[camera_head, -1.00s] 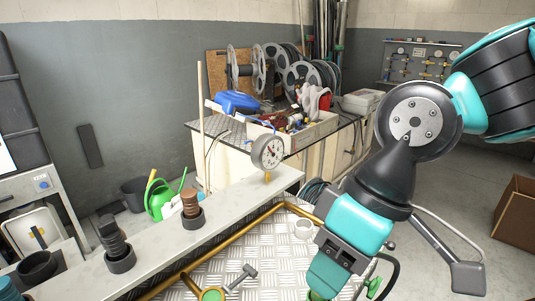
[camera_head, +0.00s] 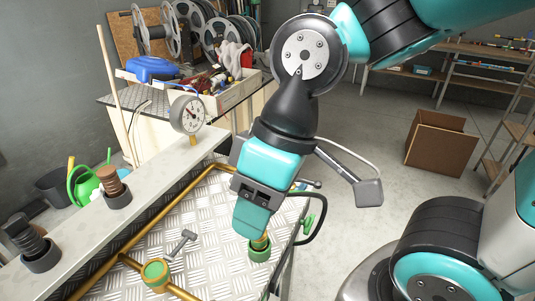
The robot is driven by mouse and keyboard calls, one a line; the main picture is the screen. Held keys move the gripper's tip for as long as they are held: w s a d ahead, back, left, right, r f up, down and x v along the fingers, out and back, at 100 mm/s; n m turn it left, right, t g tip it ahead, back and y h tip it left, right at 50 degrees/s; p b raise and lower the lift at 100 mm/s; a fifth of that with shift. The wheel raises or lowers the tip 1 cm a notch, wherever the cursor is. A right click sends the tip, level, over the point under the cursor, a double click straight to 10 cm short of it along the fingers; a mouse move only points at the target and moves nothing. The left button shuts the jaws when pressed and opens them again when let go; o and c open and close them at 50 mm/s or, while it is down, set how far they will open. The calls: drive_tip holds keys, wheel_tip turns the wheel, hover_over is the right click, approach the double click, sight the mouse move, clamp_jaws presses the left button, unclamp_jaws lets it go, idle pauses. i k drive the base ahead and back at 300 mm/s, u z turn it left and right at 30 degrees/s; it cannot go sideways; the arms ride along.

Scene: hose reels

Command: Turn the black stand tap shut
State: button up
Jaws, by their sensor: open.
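My gripper (camera_head: 251,228) is open, its teal fingers pointing down over the metal tread plate (camera_head: 212,230). It stands over an upright brass fitting with a green collar (camera_head: 259,251) and hides its upper part; I cannot tell whether they touch. A grey T-shaped handle (camera_head: 182,243) stands left of my gripper, by a green-topped round fitting (camera_head: 155,271) on the brass pipe. A green handle (camera_head: 308,223) is beside a black hose. I cannot tell which of these belongs to the black stand tap.
A pressure gauge (camera_head: 188,115) stands on the grey ledge (camera_head: 135,211), with brown (camera_head: 113,187) and black (camera_head: 34,243) ribbed parts. Hose reels (camera_head: 215,30) and a crate of items (camera_head: 222,88) are behind. The floor right of the plate is open, up to a cardboard box (camera_head: 440,142).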

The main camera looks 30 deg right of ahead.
sight(317, 184)
drive_tip(key=z, duration=1.1)
drive_tip(key=k, duration=0.35)
drive_tip(key=u, duration=0.35)
